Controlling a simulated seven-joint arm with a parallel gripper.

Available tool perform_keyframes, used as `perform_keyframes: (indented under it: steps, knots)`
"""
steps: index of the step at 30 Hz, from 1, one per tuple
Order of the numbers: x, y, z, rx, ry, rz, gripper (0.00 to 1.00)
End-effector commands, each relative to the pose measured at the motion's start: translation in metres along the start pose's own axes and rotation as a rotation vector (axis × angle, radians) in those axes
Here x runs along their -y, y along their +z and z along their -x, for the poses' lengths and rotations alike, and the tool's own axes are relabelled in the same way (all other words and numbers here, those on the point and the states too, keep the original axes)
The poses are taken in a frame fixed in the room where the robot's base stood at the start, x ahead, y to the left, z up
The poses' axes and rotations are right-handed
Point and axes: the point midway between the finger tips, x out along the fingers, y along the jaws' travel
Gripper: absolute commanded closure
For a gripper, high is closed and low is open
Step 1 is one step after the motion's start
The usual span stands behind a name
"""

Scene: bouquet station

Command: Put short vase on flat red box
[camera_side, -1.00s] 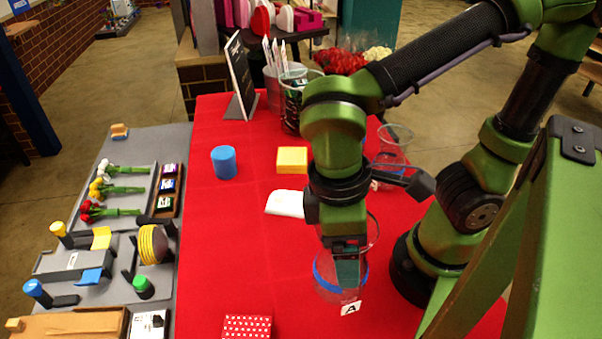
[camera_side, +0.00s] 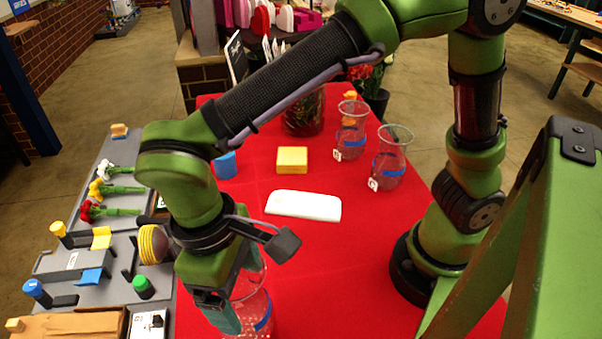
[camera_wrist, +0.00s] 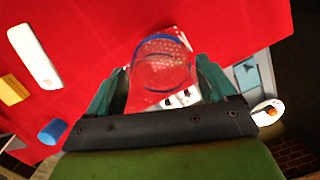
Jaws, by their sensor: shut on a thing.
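The short vase (camera_side: 262,302) is clear glass with a blue band, at the front of the red table in the side view. In the wrist view the vase (camera_wrist: 163,62) sits between the two fingers.
Two taller glass vases (camera_side: 351,130) and (camera_side: 391,160) stand at the back right. A white pad (camera_side: 303,205), a yellow block (camera_side: 291,160) and a blue cylinder (camera_side: 225,166) are mid-table. A grey flower tray (camera_side: 125,172) lies left. The table's right middle is clear.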

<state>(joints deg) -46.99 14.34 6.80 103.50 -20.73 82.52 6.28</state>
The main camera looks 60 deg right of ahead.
Motion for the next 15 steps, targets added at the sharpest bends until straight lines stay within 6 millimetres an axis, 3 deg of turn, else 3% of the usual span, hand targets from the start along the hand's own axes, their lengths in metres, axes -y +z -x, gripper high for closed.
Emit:
perform_keyframes:
  steps: [3,9,15]
  knots:
    - [0.006,-0.010,-0.001,-0.001,0.000,0.001,1.00]
    - [0.005,-0.012,-0.029,0.000,0.000,0.000,1.00]
    - [0.005,-0.013,-0.034,-0.004,-0.001,0.001,1.00]
